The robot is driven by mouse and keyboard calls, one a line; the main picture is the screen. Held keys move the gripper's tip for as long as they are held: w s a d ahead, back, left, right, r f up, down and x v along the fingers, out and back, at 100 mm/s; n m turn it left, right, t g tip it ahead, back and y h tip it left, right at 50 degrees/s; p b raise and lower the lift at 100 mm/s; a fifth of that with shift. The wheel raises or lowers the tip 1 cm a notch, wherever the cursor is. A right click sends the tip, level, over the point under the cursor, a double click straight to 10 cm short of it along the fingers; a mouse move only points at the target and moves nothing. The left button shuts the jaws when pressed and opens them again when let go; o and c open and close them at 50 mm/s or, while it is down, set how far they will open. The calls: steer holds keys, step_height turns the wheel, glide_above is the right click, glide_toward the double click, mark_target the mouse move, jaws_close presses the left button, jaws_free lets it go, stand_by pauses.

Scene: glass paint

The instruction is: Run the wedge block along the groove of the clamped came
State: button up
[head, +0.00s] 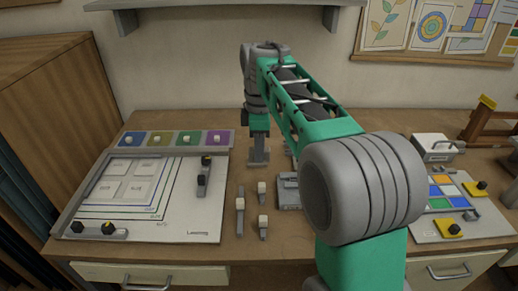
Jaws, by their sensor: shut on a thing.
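My gripper (259,155) points straight down at the back middle of the bench, left of my green forearm. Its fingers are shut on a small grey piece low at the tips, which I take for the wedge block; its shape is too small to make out. A grey metal fixture (287,191) stands right of and nearer than my gripper, partly covered by my arm. I cannot make out the clamped came or its groove; my arm hides that part of the bench.
Several small grey pieces with pale knobs (240,204) stand in front of my gripper. At left is a white pattern board (180,222) with a row of coloured tiles (159,139) behind it. At right are a coloured glass panel (438,228) and a grey box (433,147).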

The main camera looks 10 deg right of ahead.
jaws_close()
steer(key=s+d+r+m+p, duration=0.2)
steer(key=d+r+p, duration=0.3)
steer(key=d+p, duration=0.3)
step_height(320, 180, down, 8)
steer(key=w+d+n, duration=0.1)
steer(key=w+n, duration=0.1)
steer(key=shift+f+b, duration=0.25)
steer(key=shift+b, duration=0.1)
steer(key=shift+s, duration=0.1)
